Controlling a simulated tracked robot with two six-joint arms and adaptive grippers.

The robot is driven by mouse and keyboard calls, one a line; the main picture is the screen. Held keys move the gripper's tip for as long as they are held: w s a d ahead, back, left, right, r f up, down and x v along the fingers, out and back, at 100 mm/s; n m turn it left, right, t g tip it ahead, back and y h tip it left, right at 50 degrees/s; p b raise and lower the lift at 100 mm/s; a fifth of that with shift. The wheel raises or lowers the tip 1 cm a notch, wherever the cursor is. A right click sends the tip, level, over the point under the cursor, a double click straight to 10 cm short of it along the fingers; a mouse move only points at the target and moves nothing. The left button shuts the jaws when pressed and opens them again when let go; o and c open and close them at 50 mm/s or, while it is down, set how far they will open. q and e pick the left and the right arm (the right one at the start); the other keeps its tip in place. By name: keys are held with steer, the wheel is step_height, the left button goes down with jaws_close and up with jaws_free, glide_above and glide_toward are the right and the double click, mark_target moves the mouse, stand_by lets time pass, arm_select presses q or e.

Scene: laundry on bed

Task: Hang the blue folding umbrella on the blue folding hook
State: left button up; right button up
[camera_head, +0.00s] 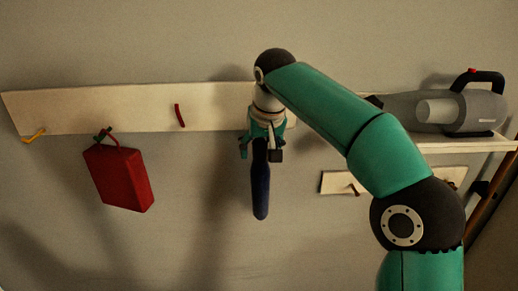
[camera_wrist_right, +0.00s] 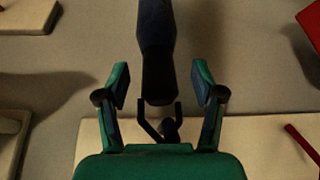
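The dark blue folding umbrella (camera_head: 260,188) hangs upright below my right gripper (camera_head: 260,152) in the head view, in front of the wall board. In the right wrist view the umbrella (camera_wrist_right: 157,55) lies between the spread fingers of my right gripper (camera_wrist_right: 162,82), with a gap on both sides. A small dark forked piece (camera_wrist_right: 167,127) sits by the umbrella's top end, against the board. Whether it is the blue hook or a loop on it, and whether they touch, I cannot tell. In the head view my gripper hides that spot. My left gripper is in no view.
The pale board (camera_head: 60,110) carries a yellow hook (camera_head: 34,135) and a red hook (camera_head: 180,115). A red box (camera_head: 120,177) hangs from a dark hook. A grey vacuum (camera_head: 445,110) stands on a shelf at right, above a small board (camera_head: 332,182).

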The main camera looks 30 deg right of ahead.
steer(key=v, duration=1.1)
steer(key=shift+s+r, duration=0.2)
steer(key=shift+r, duration=0.15)
steer(key=shift+a, duration=0.1)
